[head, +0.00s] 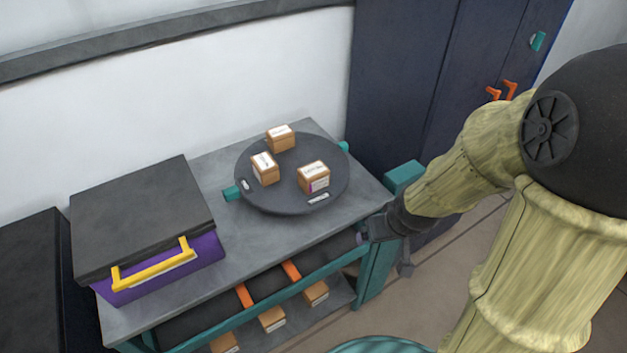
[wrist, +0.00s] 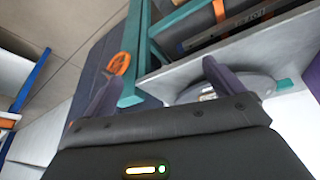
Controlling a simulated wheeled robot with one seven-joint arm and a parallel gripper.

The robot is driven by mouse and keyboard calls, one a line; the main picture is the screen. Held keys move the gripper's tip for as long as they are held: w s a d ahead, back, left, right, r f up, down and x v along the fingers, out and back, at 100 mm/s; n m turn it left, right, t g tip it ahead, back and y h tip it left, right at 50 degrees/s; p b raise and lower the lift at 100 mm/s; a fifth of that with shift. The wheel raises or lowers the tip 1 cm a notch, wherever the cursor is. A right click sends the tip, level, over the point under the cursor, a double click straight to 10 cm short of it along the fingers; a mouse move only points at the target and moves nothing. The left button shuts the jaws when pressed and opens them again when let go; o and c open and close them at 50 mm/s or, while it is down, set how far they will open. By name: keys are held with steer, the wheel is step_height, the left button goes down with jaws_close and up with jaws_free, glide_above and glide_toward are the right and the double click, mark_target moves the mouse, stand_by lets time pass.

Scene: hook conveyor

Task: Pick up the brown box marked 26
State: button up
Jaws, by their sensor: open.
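Three small brown boxes with white labels stand on a dark round turntable (head: 290,198): a back box (head: 280,139), a left box (head: 265,169) and a front right box (head: 313,178). Several more brown boxes sit on the lower shelf, among them a right box (head: 316,293), a middle box (head: 272,319) and a left box (head: 225,343). The label numbers are too small to read, so I cannot tell which is 26. My gripper (head: 384,252) is open and empty beside the table's right end, apart from all boxes. Its spread fingers also show in the wrist view (wrist: 160,82).
The grey table (head: 215,165) has a teal frame and orange strips over the lower shelf. A purple case (head: 170,268) with a black lid and yellow handle stands on its left end. A dark cabinet (head: 400,80) stands behind right. Floor (head: 400,310) shows in front.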

steer(key=w+a+f+n+t+y+b, duration=0.2)
steer(key=w+a+f+n+t+y, duration=0.15)
steer(key=w, duration=0.25)
steer(key=w+a+r+t+y+b, duration=0.1)
steer(key=w+a+r+t+y, duration=0.2)
steer(key=w+a+r, duration=0.1)
steer(key=shift+w+a+r+n+y+b, duration=0.15)
steer(key=shift+w+a+n+y+b, duration=0.1)
steer(key=shift+a+n+y+b, duration=0.1)
